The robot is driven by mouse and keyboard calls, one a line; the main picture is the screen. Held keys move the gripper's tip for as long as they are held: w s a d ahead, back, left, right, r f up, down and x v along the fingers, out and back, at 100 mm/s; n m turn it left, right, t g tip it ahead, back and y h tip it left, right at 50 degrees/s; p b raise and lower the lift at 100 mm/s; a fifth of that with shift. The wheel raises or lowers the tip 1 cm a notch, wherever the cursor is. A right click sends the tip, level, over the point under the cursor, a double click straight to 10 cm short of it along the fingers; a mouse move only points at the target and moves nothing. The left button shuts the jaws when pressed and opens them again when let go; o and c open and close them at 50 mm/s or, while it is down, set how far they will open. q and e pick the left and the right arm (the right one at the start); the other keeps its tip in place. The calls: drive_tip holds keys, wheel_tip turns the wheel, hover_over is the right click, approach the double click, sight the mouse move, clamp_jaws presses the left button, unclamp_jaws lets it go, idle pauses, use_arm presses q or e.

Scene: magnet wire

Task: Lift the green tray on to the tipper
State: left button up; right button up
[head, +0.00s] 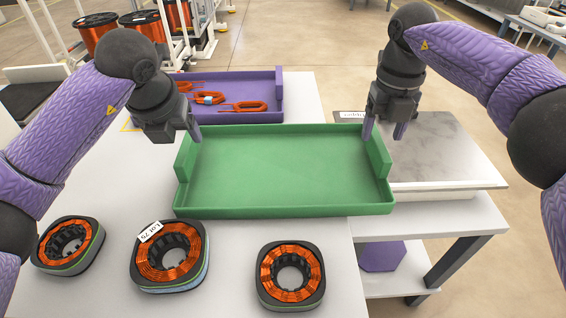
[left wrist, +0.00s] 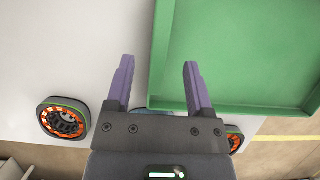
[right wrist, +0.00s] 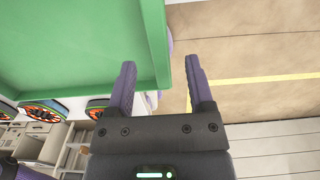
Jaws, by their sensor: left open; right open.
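The green tray (head: 285,175) is empty, with raised walls at its left and right ends. It spans the white table's right edge, and its right end overlaps the grey-topped platform (head: 450,150), which I take for the tipper. I cannot tell whether they touch. My left gripper (head: 190,135) is open at the tray's left end; in the left wrist view, the tray's edge (left wrist: 164,40) shows between its fingers. My right gripper (head: 384,130) is open at the right end wall; in the right wrist view, that wall (right wrist: 154,40) shows between its fingers. Neither grips the tray.
A purple tray (head: 240,117) with orange coils (head: 243,106) lies behind the green tray. Three wound stator rings stand in front: left (head: 67,245), middle (head: 170,257) and right (head: 291,275). Copper spools (head: 97,33) stand on a rack at the back left.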

sight(185, 145)
use_arm(q)
drive_tip(key=x, duration=0.6)
use_arm(e)
wheel_tip(185, 145, down, 6)
use_arm(q)
clamp_jaws()
use_arm(e)
clamp_jaws()
idle(0.8)
